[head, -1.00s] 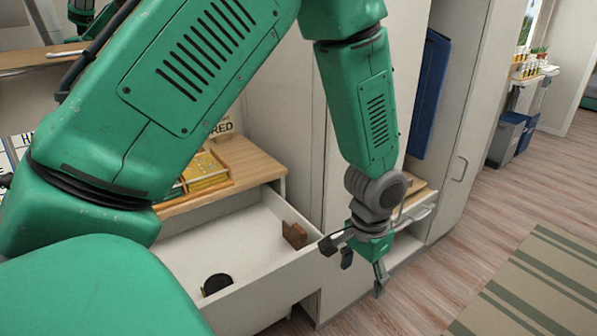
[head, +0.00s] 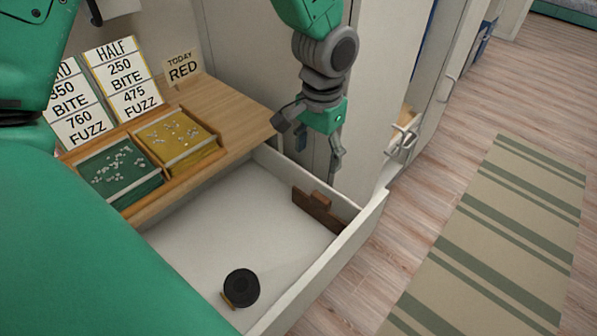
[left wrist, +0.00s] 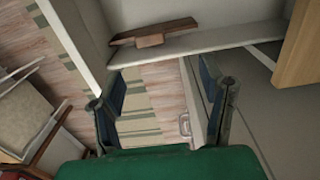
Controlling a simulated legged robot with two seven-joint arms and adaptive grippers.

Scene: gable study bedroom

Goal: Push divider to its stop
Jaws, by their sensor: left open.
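The divider (head: 318,210) is a brown wooden strip with a small raised block, standing inside the open white drawer (head: 365,222) against or close to its right side wall. It also shows at the top of the left wrist view (left wrist: 155,33), beyond my fingers. My left gripper (head: 309,148) points down, open and empty, near the drawer's far right corner, behind the divider in the picture. It looks apart from the divider. In the left wrist view its two fingers (left wrist: 165,100) frame floor and rug. My right gripper is out of view.
A round black object (head: 241,287) lies at the drawer's near end. Green (head: 120,178) and yellow (head: 178,142) trays stand on the wooden top beside signs (head: 123,75). A cabinet with a handle (head: 403,140) stands right of my gripper. The drawer's middle is clear.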

